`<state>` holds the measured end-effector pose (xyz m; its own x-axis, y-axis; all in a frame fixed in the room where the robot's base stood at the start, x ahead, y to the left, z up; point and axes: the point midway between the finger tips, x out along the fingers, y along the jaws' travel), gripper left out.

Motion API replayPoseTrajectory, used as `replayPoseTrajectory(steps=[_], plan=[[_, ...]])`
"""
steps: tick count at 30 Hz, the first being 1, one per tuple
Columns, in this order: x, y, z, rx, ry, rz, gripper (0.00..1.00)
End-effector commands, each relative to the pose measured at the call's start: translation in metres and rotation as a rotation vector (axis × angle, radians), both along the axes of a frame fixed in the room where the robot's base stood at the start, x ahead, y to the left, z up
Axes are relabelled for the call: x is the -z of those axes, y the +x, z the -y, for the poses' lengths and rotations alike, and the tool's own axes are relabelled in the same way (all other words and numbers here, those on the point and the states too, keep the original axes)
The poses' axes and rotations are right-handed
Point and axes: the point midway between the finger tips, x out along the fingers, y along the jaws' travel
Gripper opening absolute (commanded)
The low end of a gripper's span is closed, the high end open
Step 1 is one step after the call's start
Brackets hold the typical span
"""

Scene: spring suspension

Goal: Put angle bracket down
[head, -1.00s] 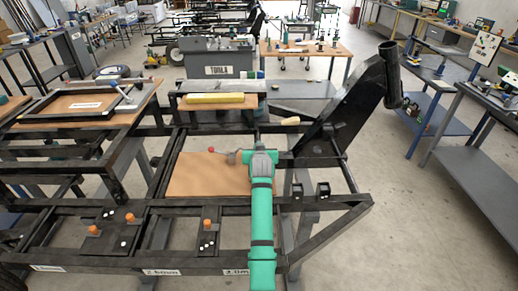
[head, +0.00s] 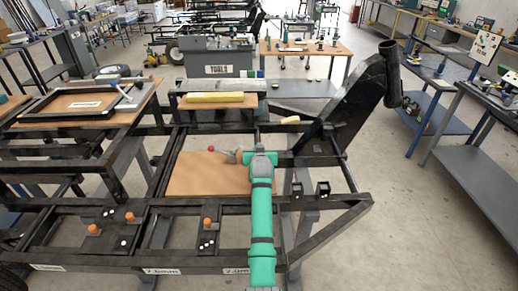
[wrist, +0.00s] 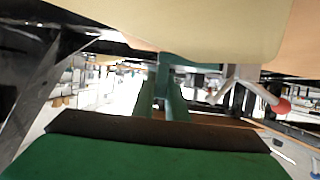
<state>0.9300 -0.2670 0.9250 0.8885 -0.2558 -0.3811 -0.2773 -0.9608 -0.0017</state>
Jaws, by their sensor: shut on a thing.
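My gripper (head: 262,152) is at the end of the green arm, low at the right edge of the wooden board (head: 205,178) on the black frame. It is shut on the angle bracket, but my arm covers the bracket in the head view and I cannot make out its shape. In the wrist view a green surface with a dark edge (wrist: 160,133) fills the bottom. A pale cream surface fills the top, and I cannot tell what it is. I cannot tell whether the bracket touches anything below.
A grey clamp-like part with a red knob (head: 211,149) is just left of my gripper; the knob also shows in the wrist view (wrist: 283,105). Black frame bars (head: 110,205) surround the board. A tilted black post (head: 350,105) rises to the right. The board's left part is clear.

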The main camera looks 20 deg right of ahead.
Motion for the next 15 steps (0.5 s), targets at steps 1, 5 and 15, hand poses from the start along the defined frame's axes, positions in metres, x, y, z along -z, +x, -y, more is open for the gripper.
replayPoseTrajectory(steps=[1, 5, 15], plan=[[0.0002, 0.0002, -0.0001, 0.0, 0.0, 0.001, 0.0], [0.0011, 0.0, -0.0001, 0.0, 0.0, 0.0, 0.24], [0.0006, -0.0001, -0.0001, 0.0, 0.0, -0.001, 0.31]])
